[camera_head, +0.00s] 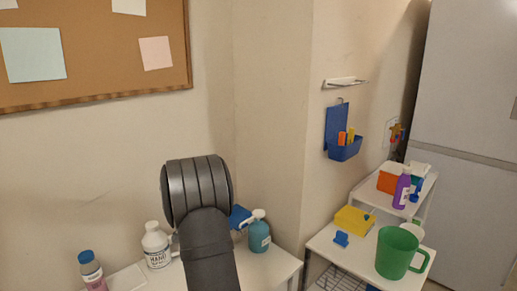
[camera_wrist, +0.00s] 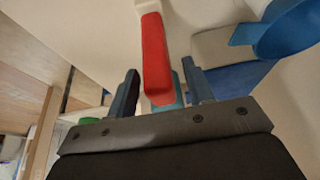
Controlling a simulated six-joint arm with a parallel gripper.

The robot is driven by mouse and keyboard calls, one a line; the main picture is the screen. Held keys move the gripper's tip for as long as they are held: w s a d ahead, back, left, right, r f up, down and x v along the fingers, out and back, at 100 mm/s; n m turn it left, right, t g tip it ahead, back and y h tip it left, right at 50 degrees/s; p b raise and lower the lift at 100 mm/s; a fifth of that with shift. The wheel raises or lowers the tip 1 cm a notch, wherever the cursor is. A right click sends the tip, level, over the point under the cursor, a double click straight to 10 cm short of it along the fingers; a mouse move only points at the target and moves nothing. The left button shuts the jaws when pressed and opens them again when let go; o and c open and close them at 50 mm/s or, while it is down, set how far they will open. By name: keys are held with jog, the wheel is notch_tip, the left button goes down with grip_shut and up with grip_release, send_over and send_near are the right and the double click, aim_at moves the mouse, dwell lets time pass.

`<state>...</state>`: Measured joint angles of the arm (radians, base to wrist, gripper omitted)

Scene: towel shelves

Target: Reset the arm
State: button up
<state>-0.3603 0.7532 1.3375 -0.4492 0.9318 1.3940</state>
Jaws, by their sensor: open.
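In the wrist view my gripper (camera_wrist: 161,80) is open, with one dark finger on each side. A long red piece with a white edge (camera_wrist: 155,55) shows between the fingers, apparently with a gap on both sides. I cannot tell what it belongs to or how far away it is. Something teal shows behind its lower end. In the head view my dark arm stands up in front of the white table on the left, and the gripper itself is hidden there.
Near my arm are a white pump bottle (camera_head: 156,245), a teal spray bottle (camera_head: 259,236) and a blue-capped bottle (camera_head: 90,270). On the right shelf are a green mug (camera_head: 396,253) and a yellow box (camera_head: 354,220). A blue curved object (camera_wrist: 287,32) is at the wrist view's upper right.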

jog(key=v, duration=0.9)
jog(key=x, duration=1.2)
jog(key=shift+s+d+f, duration=0.1)
jog(key=shift+f, duration=0.05)
notch_tip(320, 180, up, 4)
jog(key=shift+r, duration=0.25)
jog(key=s+d+r, duration=0.3)
jog(key=d+r, duration=0.4)
jog(key=d, duration=0.3)
jog(key=s+a+f, duration=0.2)
jog(key=s+a, duration=0.4)
jog(key=a, duration=0.3)
jog(key=s+a+f+m, duration=0.1)
jog(key=s+a+f, duration=0.1)
jog(key=s+a, duration=0.4)
jog(key=shift+a+f, duration=0.4)
jog(key=shift+a, duration=1.15)
